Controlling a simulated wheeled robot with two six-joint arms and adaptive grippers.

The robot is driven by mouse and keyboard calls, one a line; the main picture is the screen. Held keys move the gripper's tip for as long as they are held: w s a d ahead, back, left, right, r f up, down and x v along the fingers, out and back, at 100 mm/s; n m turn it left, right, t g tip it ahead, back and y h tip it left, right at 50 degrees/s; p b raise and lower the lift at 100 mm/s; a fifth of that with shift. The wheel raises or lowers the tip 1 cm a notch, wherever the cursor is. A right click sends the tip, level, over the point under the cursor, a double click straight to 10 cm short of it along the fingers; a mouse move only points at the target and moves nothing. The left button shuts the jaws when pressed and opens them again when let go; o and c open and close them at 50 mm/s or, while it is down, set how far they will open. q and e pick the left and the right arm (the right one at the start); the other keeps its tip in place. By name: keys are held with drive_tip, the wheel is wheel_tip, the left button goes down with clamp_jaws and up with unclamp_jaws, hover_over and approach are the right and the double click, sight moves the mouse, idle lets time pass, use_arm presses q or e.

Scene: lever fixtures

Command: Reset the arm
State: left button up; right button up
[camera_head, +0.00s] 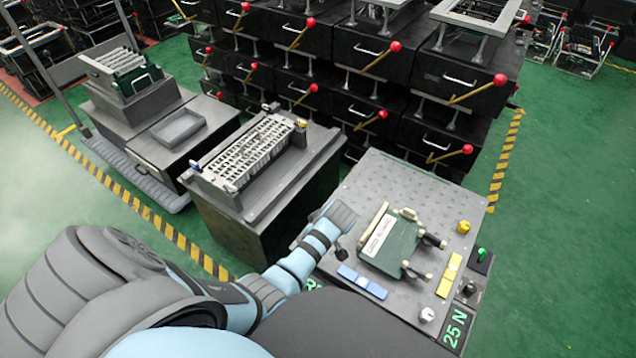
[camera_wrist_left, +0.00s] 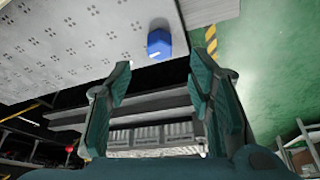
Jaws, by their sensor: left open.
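My left arm (camera_head: 300,262) comes in from the left and its end reaches over the left side of the grey perforated bench (camera_head: 362,180); I cannot clearly make out its fingers there. In the left wrist view my left gripper (camera_wrist_left: 160,78) is open, two teal fingers wide apart with nothing held between them. A blue block (camera_wrist_left: 158,42) shows on the perforated surface beyond the fingertips, apart from them. My right gripper is not in view.
A green panel (camera_head: 398,248) with a lettered pale bar, blue strips (camera_head: 362,281) and a yellow knob (camera_head: 463,227) are on the bench. A slatted rack (camera_head: 250,150) stands left. Black boxes with red-knobbed levers (camera_head: 395,47) fill the back. Green floor (camera_head: 565,220) is clear at right.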

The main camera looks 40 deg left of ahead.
use_arm(q)
drive_tip(key=v, duration=0.4)
drive_tip(key=shift+d+r, duration=0.1)
drive_tip(key=shift+r, duration=0.15)
drive_tip(key=s+f+m+p, duration=0.1)
drive_tip(key=s+f+m, duration=0.1)
drive_tip(key=f, duration=0.1)
drive_tip(key=s+f+m+p, duration=0.1)
drive_tip(key=s+f+m, duration=0.1)
drive_tip(key=s+f, duration=0.1)
drive_tip(key=s+d+f+m+h+p, duration=0.1)
drive_tip(key=s+f+m+p, duration=0.1)
drive_tip(key=f, duration=0.1)
drive_tip(key=shift+s+f, duration=0.25)
drive_tip(key=shift+s, duration=0.15)
drive_tip(key=s+f+m+h+p, duration=0.1)
drive_tip(key=s+f+m, duration=0.3)
drive_tip(key=s, duration=1)
drive_tip(key=s+f+m+h+p, duration=0.1)
drive_tip(key=s+f+m+p, duration=0.3)
drive_tip(key=s, duration=1)
drive_tip(key=shift+a+f+m, duration=0.25)
drive_tip(key=shift+m, duration=0.05)
drive_tip(key=shift+w, duration=0.1)
